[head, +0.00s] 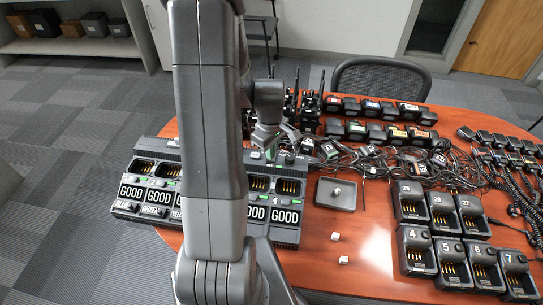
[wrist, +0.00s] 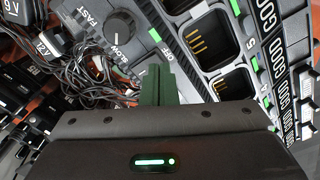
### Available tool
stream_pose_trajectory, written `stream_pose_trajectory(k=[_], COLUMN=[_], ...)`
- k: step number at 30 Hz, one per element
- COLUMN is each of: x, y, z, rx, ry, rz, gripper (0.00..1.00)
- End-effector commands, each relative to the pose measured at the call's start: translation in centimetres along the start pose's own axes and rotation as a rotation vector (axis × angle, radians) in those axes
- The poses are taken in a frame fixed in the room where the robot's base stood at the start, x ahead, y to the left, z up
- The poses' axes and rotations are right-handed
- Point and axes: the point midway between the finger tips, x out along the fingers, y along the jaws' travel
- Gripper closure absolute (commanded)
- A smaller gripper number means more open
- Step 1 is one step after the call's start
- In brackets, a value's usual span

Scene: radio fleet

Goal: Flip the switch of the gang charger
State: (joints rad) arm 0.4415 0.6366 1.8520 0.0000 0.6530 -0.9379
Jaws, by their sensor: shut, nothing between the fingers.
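The gang charger (head: 284,234) is a long grey unit with a row of dark charging pockets and "GOOD" labels, on the table's left part. My arm hides its middle in the head view. In the wrist view, the charger (wrist: 187,75) shows pockets, a round black knob (wrist: 121,50) between "FAST" and "SLOW", and an "OFF" label. My gripper (head: 262,142) is over the charger's back edge. In the wrist view, my gripper (wrist: 157,84) is shut and empty, its dark green fingers just below the "OFF" label.
Tangled black cables (head: 370,158) lie behind and right of the charger. A small dark tray (head: 336,195) sits right of it, with two small white cubes in front. Numbered single chargers (head: 435,250) stand at the right. Handheld radios and batteries stand at the back.

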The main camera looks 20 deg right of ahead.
Motion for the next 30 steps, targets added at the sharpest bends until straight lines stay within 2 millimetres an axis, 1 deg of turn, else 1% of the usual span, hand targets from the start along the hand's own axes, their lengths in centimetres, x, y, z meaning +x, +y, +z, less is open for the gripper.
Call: stream_pose_trajectory(k=[17,30], x=[0.03,0.66], y=[0.00,0.00], z=[0.00,0.00], rx=[0.000,0.000], ry=[0.000,0.000], rz=[0.000,0.000], gripper=[1.00,1.00])
